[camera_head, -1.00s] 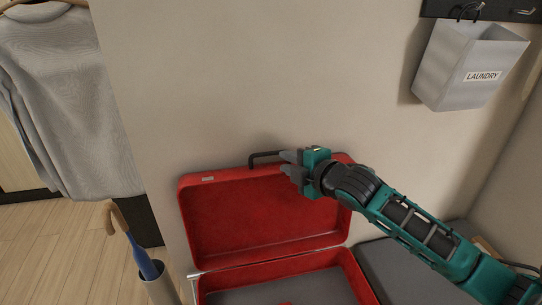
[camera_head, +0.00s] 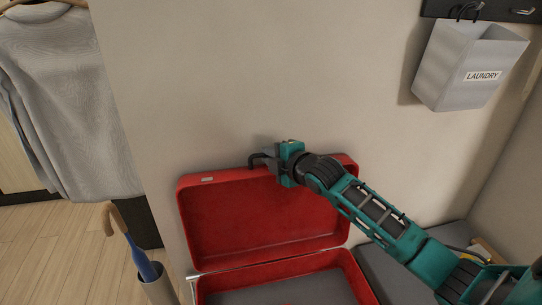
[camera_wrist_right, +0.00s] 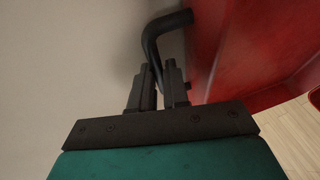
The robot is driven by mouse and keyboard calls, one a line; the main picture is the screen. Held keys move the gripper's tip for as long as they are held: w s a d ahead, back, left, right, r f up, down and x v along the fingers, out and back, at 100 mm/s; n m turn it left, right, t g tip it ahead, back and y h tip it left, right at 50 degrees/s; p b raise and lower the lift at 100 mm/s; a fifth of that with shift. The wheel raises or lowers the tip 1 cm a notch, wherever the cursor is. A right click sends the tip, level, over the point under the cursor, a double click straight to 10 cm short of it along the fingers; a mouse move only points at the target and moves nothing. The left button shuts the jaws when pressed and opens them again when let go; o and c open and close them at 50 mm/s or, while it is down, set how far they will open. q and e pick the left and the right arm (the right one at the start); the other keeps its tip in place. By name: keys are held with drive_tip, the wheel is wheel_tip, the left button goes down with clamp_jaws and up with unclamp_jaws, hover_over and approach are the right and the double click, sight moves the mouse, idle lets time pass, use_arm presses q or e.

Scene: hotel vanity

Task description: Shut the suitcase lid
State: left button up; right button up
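The red suitcase (camera_head: 194,225) stands open against the wall. Its lid (camera_head: 255,215) is raised, leaning back near upright, with its red inside facing me. The black handle (camera_head: 255,158) sticks up at the lid's top edge, and it also shows in the wrist view (camera_wrist_right: 151,42). My right gripper (camera_head: 270,156) is at the lid's top edge, at the handle. In the wrist view its two fingers (camera_wrist_right: 159,85) are close together, with the handle running down between them. Part of the handle is hidden by the fingers. My left gripper is not in view.
The wall (camera_head: 250,80) is close behind the lid. A blue umbrella (camera_head: 143,262) in a stand (camera_head: 160,289) is left of the suitcase. A grey sweater (camera_head: 65,100) hangs at left, and a laundry bag (camera_head: 465,65) hangs upper right. A grey surface (camera_head: 385,275) lies right of the suitcase.

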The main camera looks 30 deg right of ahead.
clamp_jaws()
drive_tip(key=shift+s+f, duration=0.1)
drive_tip(key=shift+s, duration=0.2)
drive_tip(key=s+a+n+t+b, duration=0.1)
drive_tip(key=s+a+t+b, duration=0.1)
drive_tip(key=s, duration=0.7)
drive_tip(key=shift+a+t, duration=0.25)
drive_tip(key=shift+t, duration=0.35)
drive_tip(key=shift+r, duration=0.2)
drive_tip(key=shift+o, duration=0.9)
unclamp_jaws()
drive_tip(key=shift+w, duration=0.1)
